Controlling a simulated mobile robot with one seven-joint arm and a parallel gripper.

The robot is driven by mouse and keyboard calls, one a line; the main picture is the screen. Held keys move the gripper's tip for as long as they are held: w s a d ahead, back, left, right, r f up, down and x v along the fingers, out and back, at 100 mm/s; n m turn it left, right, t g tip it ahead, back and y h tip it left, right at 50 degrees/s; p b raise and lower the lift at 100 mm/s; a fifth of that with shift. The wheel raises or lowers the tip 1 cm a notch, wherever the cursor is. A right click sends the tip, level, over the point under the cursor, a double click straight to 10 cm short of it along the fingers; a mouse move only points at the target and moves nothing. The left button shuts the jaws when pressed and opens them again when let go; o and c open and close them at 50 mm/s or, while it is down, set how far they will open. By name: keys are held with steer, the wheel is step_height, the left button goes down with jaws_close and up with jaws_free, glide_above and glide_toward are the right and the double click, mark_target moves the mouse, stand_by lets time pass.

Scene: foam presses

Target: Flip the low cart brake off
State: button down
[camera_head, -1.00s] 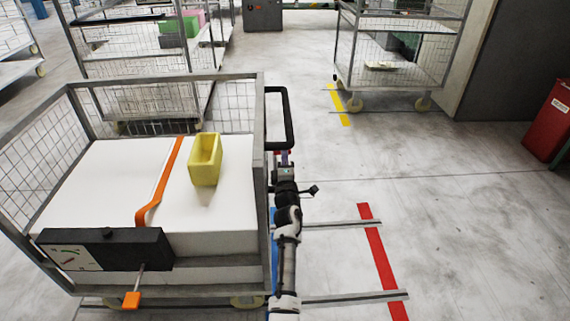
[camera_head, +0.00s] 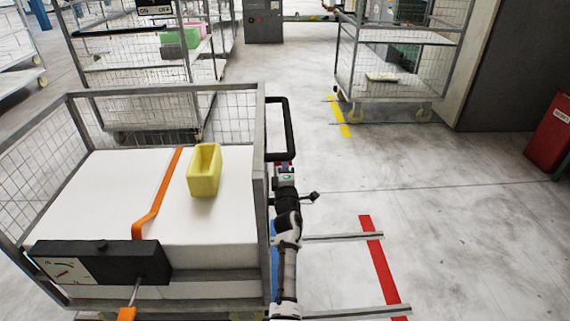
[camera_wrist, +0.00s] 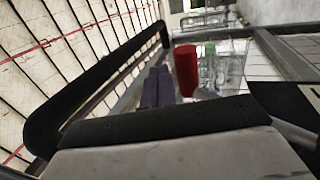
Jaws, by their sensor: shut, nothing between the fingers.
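The low cart (camera_head: 262,200) is a grey wire-mesh cart holding a white block. My gripper (camera_head: 284,164) is at the cart's right side, close to the black handle loop (camera_head: 289,128), well away from the lever. In the wrist view, purplish fingers (camera_wrist: 158,88) show together, shut and empty, beside a red part (camera_wrist: 186,70). Contact with the handle cannot be told.
A yellow open box (camera_head: 204,180) and an orange strap (camera_head: 158,203) lie on the white block. Other mesh carts stand behind. A red bin (camera_head: 552,135) is at the right. The floor right of the cart is clear, with red and yellow marks.

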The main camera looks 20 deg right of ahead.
steer(key=v, duration=1.3)
steer(key=shift+s+p, duration=0.35)
steer(key=shift+p, duration=0.05)
steer(key=shift+a+f, duration=0.15)
steer(key=shift+f, duration=0.05)
